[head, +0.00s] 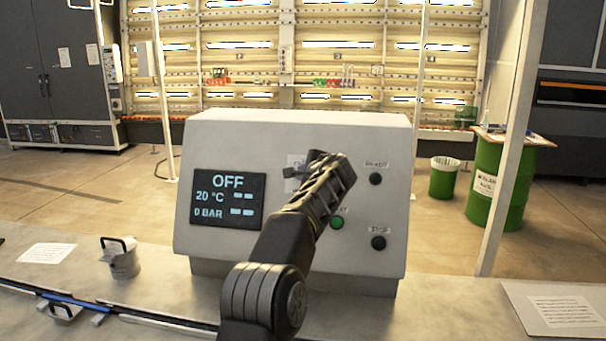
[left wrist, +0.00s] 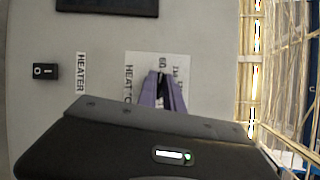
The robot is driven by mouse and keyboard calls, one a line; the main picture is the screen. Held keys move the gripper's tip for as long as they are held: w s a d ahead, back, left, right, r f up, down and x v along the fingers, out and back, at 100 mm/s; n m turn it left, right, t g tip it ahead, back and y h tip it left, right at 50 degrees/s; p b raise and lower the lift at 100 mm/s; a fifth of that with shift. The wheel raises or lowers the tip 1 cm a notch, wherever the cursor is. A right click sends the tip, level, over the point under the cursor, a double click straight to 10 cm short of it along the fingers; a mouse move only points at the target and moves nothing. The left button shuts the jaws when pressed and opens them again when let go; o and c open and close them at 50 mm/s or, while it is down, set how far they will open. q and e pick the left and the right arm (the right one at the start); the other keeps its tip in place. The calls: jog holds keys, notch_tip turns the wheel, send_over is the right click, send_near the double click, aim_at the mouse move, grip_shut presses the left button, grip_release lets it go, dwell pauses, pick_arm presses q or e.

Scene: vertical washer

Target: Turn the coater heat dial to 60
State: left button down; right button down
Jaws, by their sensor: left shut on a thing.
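The grey control box (head: 235,140) stands on the bench, with a dark display (head: 228,202) reading OFF, 20 °C and 0 BAR. My left gripper (head: 300,172) reaches the upper middle of its panel and covers most of the dial's white scale plate (head: 291,187). In the left wrist view its purple fingers (left wrist: 162,88) are shut on the small black heat dial (left wrist: 160,78). The dial's pointer is hidden, so I cannot read its setting. The mark 60 (left wrist: 162,61) shows just beyond the fingertips. My right gripper is out of view.
A black rocker switch (left wrist: 45,71) sits by the HEATER label (left wrist: 81,73). A green button (head: 337,223) and black buttons (head: 376,179) (head: 378,243) are right of my arm.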

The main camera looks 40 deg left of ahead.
pick_arm(q)
jog(key=c, duration=1.5)
grip_release()
jog(key=shift+s, duration=0.1)
jog(key=b+v, duration=0.4)
jog(key=v, duration=0.3)
jog(key=shift+s+d+r, duration=0.1)
jog(key=shift+s+d, duration=0.05)
jog(key=shift+d, duration=0.15)
